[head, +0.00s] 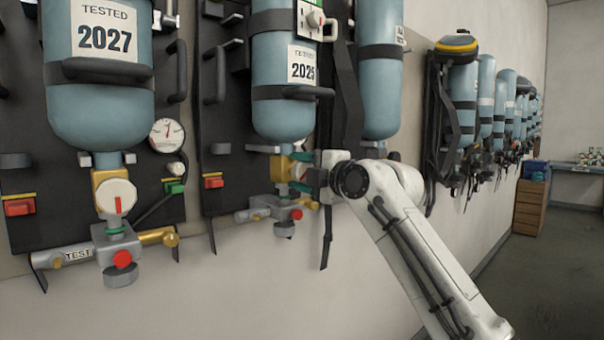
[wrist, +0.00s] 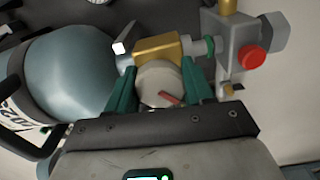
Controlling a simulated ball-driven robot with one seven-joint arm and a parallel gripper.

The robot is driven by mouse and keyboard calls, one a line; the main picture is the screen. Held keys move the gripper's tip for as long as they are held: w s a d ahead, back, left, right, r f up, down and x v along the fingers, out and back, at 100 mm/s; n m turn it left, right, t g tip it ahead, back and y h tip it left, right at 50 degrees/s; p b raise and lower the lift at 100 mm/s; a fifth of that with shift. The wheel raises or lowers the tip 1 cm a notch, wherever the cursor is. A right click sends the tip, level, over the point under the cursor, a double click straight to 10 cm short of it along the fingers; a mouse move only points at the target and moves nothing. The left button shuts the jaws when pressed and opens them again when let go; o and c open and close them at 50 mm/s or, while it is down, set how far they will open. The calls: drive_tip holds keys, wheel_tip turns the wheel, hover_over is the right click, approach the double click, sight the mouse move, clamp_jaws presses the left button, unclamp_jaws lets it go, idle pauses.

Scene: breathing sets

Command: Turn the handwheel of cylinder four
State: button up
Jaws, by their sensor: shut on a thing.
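My gripper (head: 302,171) is at the valve below the middle blue cylinder (head: 282,100), whose label reads 202 and a last digit I cannot read surely. In the wrist view the green fingers of my gripper (wrist: 158,82) stand on both sides of a round pale handwheel (wrist: 160,78) with a red mark, shut on it. The handwheel sits on a brass valve body (wrist: 157,49). In the head view the gripper mostly hides this wheel. No number four shows on the cylinder.
To the left hangs a cylinder (head: 98,110) marked 2027, with its own red-marked wheel (head: 116,196) and a gauge (head: 167,135). Another cylinder (head: 381,85) hangs close behind my arm. More sets (head: 487,95) line the wall at right. The floor at right is clear near a wooden cabinet (head: 529,207).

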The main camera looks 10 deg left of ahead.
drive_tip(key=n, duration=0.4)
drive_tip(key=shift+f+n, duration=0.1)
drive_tip(key=shift+n, duration=0.2)
drive_tip(key=shift+f+n, duration=0.15)
drive_tip(key=shift+n, duration=2.35)
drive_tip(key=o, duration=1)
drive_tip(key=shift+o, duration=0.2)
drive_tip(key=b+v, duration=0.1)
drive_tip(key=v, duration=0.9)
drive_tip(key=shift+s+d, duration=0.2)
drive_tip(key=shift+d, duration=0.1)
